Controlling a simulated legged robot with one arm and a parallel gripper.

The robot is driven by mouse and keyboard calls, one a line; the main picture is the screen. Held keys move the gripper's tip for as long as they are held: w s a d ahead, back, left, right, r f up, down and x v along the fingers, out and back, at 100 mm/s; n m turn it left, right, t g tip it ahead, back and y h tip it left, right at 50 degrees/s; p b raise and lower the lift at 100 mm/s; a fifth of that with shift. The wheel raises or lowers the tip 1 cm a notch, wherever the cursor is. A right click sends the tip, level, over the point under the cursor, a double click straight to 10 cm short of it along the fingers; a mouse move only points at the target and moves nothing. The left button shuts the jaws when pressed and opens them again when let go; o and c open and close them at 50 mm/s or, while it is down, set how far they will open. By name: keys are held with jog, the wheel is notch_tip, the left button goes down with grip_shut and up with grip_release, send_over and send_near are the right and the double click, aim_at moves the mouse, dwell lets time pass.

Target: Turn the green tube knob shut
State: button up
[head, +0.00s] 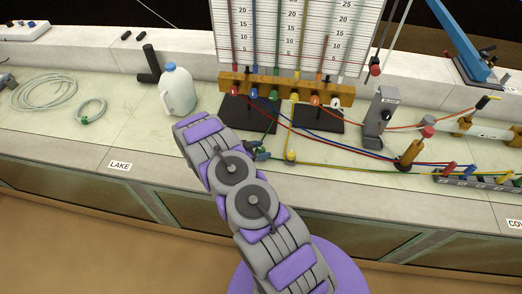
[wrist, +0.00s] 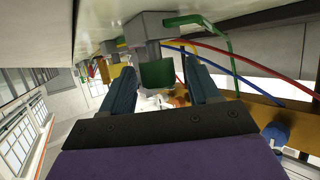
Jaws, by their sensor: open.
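The green tube knob (wrist: 157,75) shows in the wrist view as a dark green block on a grey fitting (wrist: 150,28). My gripper (wrist: 161,80) is open, with one dark teal finger on each side of the knob. There are gaps on both sides, wider on the right. A green tube (wrist: 222,42) bends away to the right of the fitting. In the head view my gripper (head: 259,152) is small and partly hidden by my arm, low in front of the gauge board. The knob cannot be made out clearly there.
A wooden manifold (head: 290,88) with coloured fittings stands behind my gripper. A white jug (head: 178,90) stands to the left. The bench front-left is clear.

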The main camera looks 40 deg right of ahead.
jog(key=shift+d, duration=0.15)
jog(key=c, duration=1)
jog(key=shift+o, duration=0.2)
jog(key=shift+t, duration=0.3)
jog(key=n+t, duration=0.2)
jog(key=shift+r+n+t+p, duration=0.1)
jog(key=shift+n+t+p, duration=0.25)
jog(key=shift+n+t, duration=0.05)
jog(key=n+t, duration=0.3)
jog(key=shift+s+d+t+y, duration=0.1)
jog(key=shift+s+t+y, duration=0.05)
jog(key=shift+t+y, duration=0.15)
jog(key=shift+n+t+y, duration=0.8)
jog(key=shift+n+t, duration=0.9)
jog(key=shift+w, duration=0.25)
